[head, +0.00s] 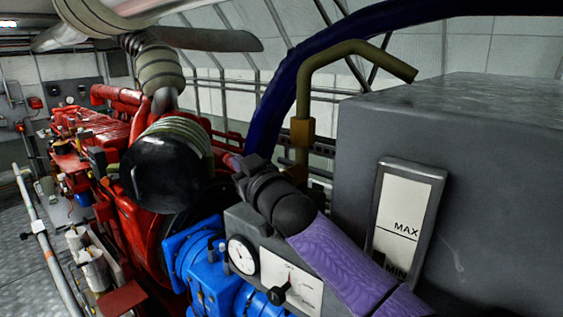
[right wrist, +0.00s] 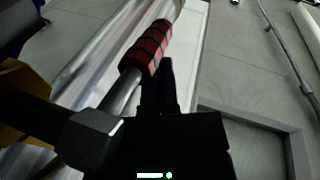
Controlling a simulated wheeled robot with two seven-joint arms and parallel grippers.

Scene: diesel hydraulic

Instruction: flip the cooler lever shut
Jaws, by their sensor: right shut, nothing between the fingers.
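In the right wrist view a lever with a red-and-black banded grip (right wrist: 151,47) on a grey metal rod (right wrist: 121,92) runs up and to the right. The rod comes from a dark hexagonal block (right wrist: 88,138). My right gripper (right wrist: 166,68) is shut and empty. Its dark fingers appear just right of the grip's lower end; whether they touch it I cannot tell. In the head view my right gripper (head: 248,165) is at the end of the purple-sleeved arm, above the gauge panel. I cannot make out the red-banded grip there. My left gripper is out of view.
A large grey tank (head: 460,120) with a MAX/MIN level window (head: 405,215) fills the right. An olive pipe (head: 345,50) with a brass fitting (head: 302,132) rises beside it. A gauge panel (head: 265,262), blue housing (head: 195,255) and red engine (head: 125,210) crowd the left.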

